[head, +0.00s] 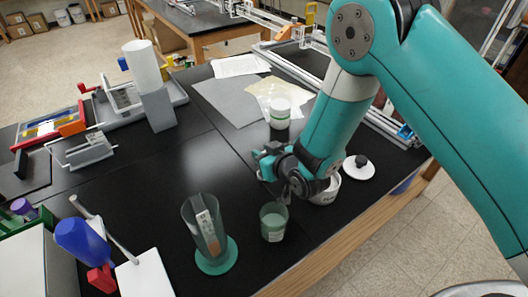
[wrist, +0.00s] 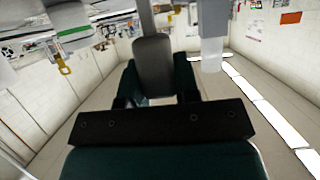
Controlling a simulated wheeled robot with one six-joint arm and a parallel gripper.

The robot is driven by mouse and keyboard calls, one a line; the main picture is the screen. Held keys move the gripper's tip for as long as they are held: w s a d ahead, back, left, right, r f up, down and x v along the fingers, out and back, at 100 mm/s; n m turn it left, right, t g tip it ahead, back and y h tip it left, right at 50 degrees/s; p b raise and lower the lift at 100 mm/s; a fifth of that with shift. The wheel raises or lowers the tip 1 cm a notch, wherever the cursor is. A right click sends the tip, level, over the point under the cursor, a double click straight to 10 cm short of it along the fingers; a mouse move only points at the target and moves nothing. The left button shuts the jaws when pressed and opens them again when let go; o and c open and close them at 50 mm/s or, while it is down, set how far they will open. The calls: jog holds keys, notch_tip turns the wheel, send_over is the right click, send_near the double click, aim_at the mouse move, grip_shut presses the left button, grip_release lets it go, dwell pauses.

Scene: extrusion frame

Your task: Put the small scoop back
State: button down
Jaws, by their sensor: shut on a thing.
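My gripper (head: 284,182) hangs low over the right part of the black bench, its jaws shut. In the wrist view my gripper (wrist: 155,95) is shut on a grey, paddle-shaped piece with a thin stem, which I take to be the small scoop (wrist: 152,62). In the head view the scoop is mostly hidden by the jaws, so its exact pose is unclear. A green see-through jar (head: 273,224) stands just below and in front of the gripper. A white tub (head: 327,191) stands right behind the gripper, partly hidden by my arm.
A tall green see-through vessel on a round base (head: 216,262) stands front left of the jar. A white lid with black knob (head: 358,170) lies right of the tub. A white-capped jar (head: 280,112) stands farther back. The bench's middle left is clear.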

jog(key=shift+f, duration=0.15)
jog(key=c, duration=0.8)
grip_release()
jog(key=shift+c, duration=0.2)
